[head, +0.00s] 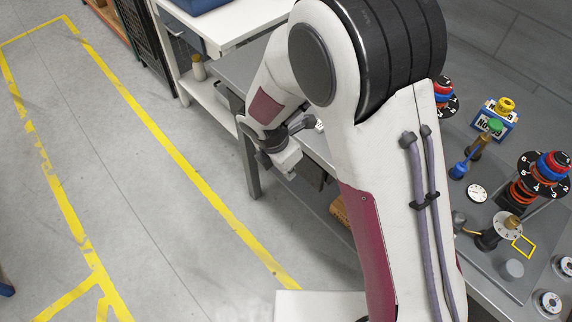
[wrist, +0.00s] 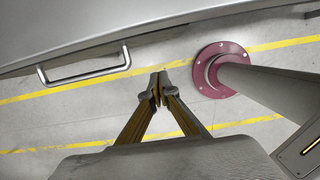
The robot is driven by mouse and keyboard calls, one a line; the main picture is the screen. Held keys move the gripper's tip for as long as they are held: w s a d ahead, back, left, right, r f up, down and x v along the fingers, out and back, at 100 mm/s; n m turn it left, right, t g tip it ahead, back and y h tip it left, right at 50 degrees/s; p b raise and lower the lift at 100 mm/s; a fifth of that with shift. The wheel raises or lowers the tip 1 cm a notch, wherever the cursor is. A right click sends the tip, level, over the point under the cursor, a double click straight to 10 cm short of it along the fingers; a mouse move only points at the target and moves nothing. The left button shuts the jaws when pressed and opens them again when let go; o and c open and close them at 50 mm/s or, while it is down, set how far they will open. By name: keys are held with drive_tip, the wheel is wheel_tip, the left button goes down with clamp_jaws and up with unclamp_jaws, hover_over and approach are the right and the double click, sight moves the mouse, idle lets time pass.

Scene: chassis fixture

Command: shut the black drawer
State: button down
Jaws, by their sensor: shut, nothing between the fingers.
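The black drawer (head: 311,172) shows in the head view as a dark front under the edge of the grey bench, partly hidden by my arm. In the wrist view a metal bar handle (wrist: 85,76) sticks out at the upper left, below the grey bench edge; the dark front behind it is seen only as a thin strip. How far the drawer stands out is hard to tell. My gripper (wrist: 159,87) is shut and empty, its tips to the right of the handle and apart from it in the picture. In the head view its fingers are hard to make out.
The grey bench top (head: 232,72) carries knobs, dials and a blue box (head: 495,120) at the right. A white bench (head: 228,22) with its own blue-grey drawer (head: 180,34) stands behind. The floor with yellow lines (head: 160,115) is clear at the left.

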sight(307, 162)
drive_tip(key=shift+w+d+f, duration=0.9)
drive_tip(key=shift+f, duration=0.15)
drive_tip(key=shift+w+d+f, duration=0.9)
drive_tip(key=shift+f, duration=0.15)
drive_tip(key=shift+w+d, duration=0.1)
drive_tip(key=shift+w+d, duration=0.75)
drive_tip(key=shift+d, duration=0.05)
drive_tip(key=shift+w, duration=0.1)
drive_tip(key=shift+a, duration=0.1)
